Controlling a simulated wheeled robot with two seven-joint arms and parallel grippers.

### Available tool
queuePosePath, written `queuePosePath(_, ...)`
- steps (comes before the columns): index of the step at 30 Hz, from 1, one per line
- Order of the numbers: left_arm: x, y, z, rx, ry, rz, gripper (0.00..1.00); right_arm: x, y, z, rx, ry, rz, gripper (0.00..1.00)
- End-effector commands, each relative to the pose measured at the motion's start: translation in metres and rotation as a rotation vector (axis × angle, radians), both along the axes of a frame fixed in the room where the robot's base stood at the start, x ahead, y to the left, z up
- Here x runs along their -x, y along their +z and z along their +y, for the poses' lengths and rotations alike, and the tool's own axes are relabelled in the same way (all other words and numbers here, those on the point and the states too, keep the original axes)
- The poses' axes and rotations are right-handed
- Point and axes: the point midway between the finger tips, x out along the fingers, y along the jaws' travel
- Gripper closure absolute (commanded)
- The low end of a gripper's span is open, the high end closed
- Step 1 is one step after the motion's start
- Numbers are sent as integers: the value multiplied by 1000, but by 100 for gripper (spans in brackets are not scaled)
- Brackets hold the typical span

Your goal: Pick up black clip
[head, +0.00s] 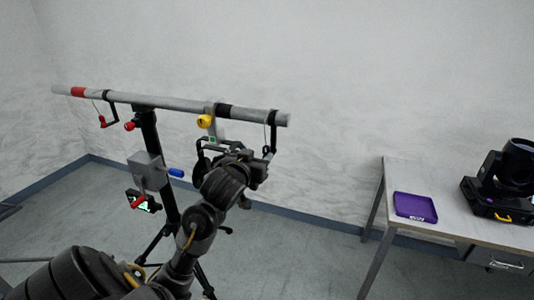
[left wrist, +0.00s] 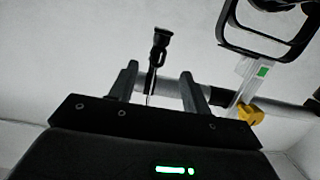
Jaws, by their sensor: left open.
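The black clip (left wrist: 158,50) shows in the left wrist view as a small dark piece in line with the gap between my fingers, with a thin cord below it. In the head view, a dark hook-like piece (head: 271,140) hangs near the right end of the grey bar (head: 165,101); its lower part blends into my gripper there. My left gripper (head: 263,168) is just below that bar end. In the wrist view its fingers (left wrist: 158,85) are apart, one on each side of the cord. I cannot tell whether they touch anything. My right gripper is not in view.
A clamp with a yellow knob (head: 204,121) and a black lamp yoke (head: 203,160) sit close beside my gripper. A red clip (head: 102,122) hangs at the left. The black stand (head: 163,180) holds the bar.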

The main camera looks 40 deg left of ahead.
Motion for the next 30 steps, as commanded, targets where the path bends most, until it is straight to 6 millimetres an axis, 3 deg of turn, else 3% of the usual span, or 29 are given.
queuePosePath(10,-17,-3,5,1,0,0,52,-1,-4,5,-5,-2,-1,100)
queuePosePath(20,-58,-7,16,0,-1,1,52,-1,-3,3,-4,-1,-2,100)
queuePosePath(28,-62,-8,17,0,0,0,52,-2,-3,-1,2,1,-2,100)
queuePosePath(30,-62,-8,17,0,0,-1,58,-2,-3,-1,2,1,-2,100)
